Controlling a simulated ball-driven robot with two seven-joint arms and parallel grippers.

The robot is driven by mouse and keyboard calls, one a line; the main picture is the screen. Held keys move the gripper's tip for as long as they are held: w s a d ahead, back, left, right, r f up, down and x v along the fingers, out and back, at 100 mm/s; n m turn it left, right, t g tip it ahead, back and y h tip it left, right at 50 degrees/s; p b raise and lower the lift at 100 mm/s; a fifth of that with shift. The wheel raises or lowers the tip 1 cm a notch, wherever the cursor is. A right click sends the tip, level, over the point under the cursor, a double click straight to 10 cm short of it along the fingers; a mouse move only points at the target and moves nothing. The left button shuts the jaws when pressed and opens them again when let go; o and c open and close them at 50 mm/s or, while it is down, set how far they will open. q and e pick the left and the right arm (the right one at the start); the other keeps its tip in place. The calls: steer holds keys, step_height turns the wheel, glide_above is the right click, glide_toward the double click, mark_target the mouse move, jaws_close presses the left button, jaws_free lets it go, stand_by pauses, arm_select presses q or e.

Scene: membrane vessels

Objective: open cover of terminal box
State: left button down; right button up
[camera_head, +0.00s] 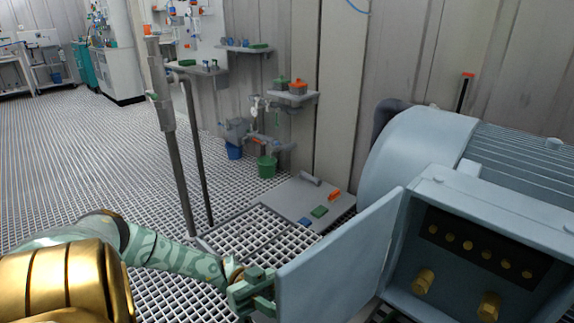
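The grey-blue terminal box (395,256) is at the lower right, with its front open. Inside is a dark strip with a row of several brass terminals (468,245), and two larger brass fittings (488,306) below it. The flat cover (338,262) stands swung out to the left of the opening, joined along the box's left side. My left gripper (266,289), green, is at the cover's left edge. Its fingertips are close to or behind that edge, so I cannot tell whether they touch or grip it. My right gripper is not in view.
A large ribbed motor housing (425,150) sits behind the box. A grey floor plate (296,200) with small coloured blocks lies beyond the cover. A grey post (168,130) stands left of centre. Shelves and buckets line the back wall. Grating floor at left is clear.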

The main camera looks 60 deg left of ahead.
arm_select(q)
steer(key=shift+a, duration=0.15)
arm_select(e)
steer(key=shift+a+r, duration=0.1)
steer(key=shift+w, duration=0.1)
arm_select(q)
steer(key=c, duration=1.2)
jaws_free()
steer(key=shift+o, duration=0.2)
steer(key=b+v, duration=0.6)
steer(key=v, duration=1)
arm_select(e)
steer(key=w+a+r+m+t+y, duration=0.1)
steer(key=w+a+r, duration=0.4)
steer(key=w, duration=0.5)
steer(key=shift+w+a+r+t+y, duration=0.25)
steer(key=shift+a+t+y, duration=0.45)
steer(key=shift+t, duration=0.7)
arm_select(q)
steer(key=shift+a+f, duration=0.1)
